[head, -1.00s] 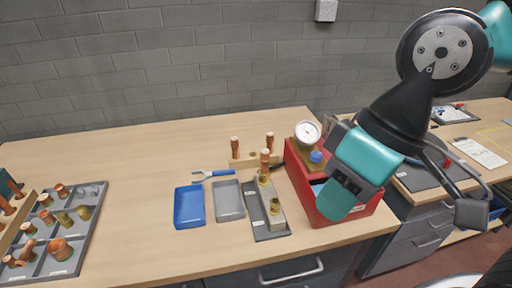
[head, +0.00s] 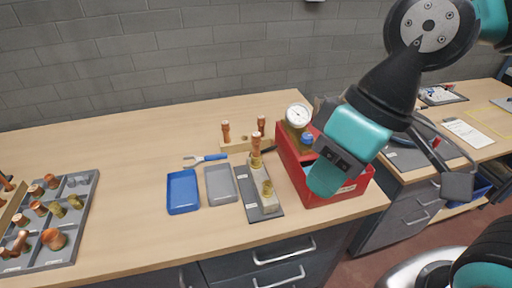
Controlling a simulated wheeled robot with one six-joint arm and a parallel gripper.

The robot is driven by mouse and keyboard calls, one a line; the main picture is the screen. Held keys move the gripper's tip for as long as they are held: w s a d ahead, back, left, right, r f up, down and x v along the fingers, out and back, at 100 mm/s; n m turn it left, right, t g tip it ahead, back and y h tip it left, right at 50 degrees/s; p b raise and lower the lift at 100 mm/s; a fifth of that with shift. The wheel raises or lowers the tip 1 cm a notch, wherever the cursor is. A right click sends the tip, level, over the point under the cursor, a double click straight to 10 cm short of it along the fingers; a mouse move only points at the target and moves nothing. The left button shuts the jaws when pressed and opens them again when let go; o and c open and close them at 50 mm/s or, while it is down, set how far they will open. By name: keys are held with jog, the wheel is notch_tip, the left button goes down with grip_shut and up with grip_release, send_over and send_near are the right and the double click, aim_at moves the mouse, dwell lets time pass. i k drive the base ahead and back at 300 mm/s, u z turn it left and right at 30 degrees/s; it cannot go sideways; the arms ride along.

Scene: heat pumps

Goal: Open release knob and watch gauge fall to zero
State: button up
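A round white-faced gauge (head: 298,116) stands on a brass-coloured body at the left end of a red open-topped box (head: 345,189). Its needle is too small to read. A blue knob (head: 307,139) sits just right of and below the gauge, and I take it as the release knob. My teal and black wrist hangs over the box and hides much of its inside. Part of my gripper (head: 446,165), a dark finger-like piece, shows right of the wrist. The rest is hidden, so its opening does not show. I see no contact with the knob.
Left of the box are a grey block with copper and brass fittings (head: 262,193), a grey tray (head: 221,186), a blue tray (head: 183,192) and a blue-handled tool (head: 211,157). A fittings organizer (head: 77,228) lies far left. Clear wood lies between.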

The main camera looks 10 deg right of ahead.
aim_at(306, 139)
jog(key=z, duration=0.3)
jog(key=k, duration=1.3)
jog(key=u, duration=0.45)
jog(key=i, duration=1.5)
jog(key=z, duration=0.7)
